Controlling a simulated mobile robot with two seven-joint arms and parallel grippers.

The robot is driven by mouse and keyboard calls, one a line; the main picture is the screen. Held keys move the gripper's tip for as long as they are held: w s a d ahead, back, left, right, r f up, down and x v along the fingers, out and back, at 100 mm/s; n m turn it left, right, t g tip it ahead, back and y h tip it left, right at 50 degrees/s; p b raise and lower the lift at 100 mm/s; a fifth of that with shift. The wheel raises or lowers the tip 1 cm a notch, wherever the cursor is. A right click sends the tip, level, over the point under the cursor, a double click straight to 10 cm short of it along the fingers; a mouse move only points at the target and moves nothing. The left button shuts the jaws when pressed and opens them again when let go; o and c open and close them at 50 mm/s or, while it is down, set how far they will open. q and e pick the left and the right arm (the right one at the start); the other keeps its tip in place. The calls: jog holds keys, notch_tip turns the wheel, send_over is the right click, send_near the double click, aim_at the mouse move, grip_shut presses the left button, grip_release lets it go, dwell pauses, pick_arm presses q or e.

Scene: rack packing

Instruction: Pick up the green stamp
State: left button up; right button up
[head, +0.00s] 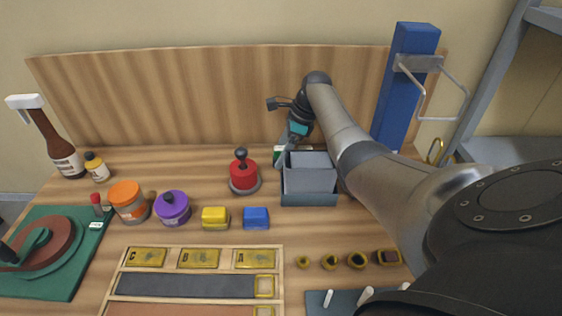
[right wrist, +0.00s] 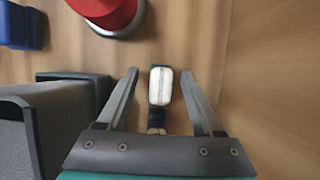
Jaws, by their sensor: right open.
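A small green and white item (head: 279,150), likely the green stamp, sits at the back of the table behind the grey bin, partly hidden by my right gripper (head: 284,156). In the right wrist view, my right gripper (right wrist: 159,80) is open, with one finger on each side of a small block with a white face and dark edges (right wrist: 160,86). The fingers show gaps to the block on both sides. I cannot tell the block's full shape or its height relative to the fingertips. My left gripper is not in view.
The grey bin (head: 310,194) stands close beside my right gripper, and it shows at left in the wrist view (right wrist: 48,120). A red round item with a black knob (head: 243,180) stands left of it. A wooden backboard (head: 200,100) rises behind. A blue post (head: 405,90) stands right.

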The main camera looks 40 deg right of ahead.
jog(key=shift+c, duration=0.4)
grip_shut()
